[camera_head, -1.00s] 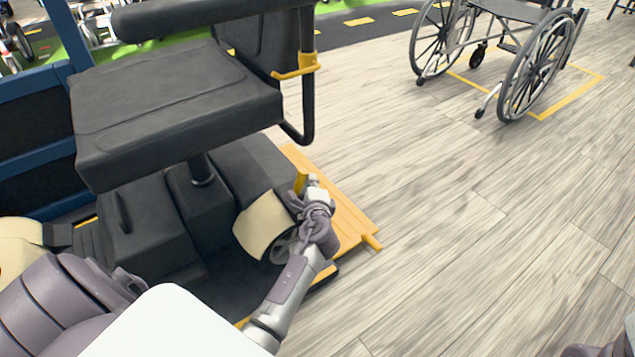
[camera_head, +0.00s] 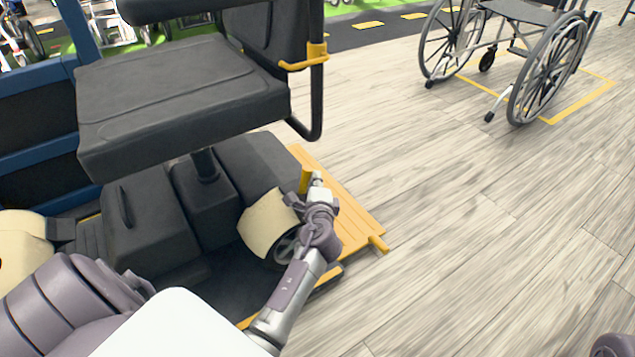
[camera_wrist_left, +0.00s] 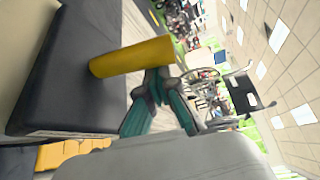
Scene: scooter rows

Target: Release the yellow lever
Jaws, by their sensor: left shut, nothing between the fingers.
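The yellow lever (camera_head: 305,180) stands up at the side of the scooter's base, below the black seat. In the left wrist view it is a thick yellow cylinder (camera_wrist_left: 130,57) sticking out from a dark panel. My left gripper (camera_head: 317,180) is right beside the lever, on its right side. In the left wrist view its teal fingers (camera_wrist_left: 158,78) are shut and empty, with their tips at the lever's free end. I cannot tell whether they touch it.
The black scooter seat (camera_head: 185,95) overhangs the base. A cream wheel cover (camera_head: 268,222) and yellow side platform (camera_head: 350,205) lie close to my left arm. A wheelchair (camera_head: 510,50) stands at the upper right. The wooden floor between is clear.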

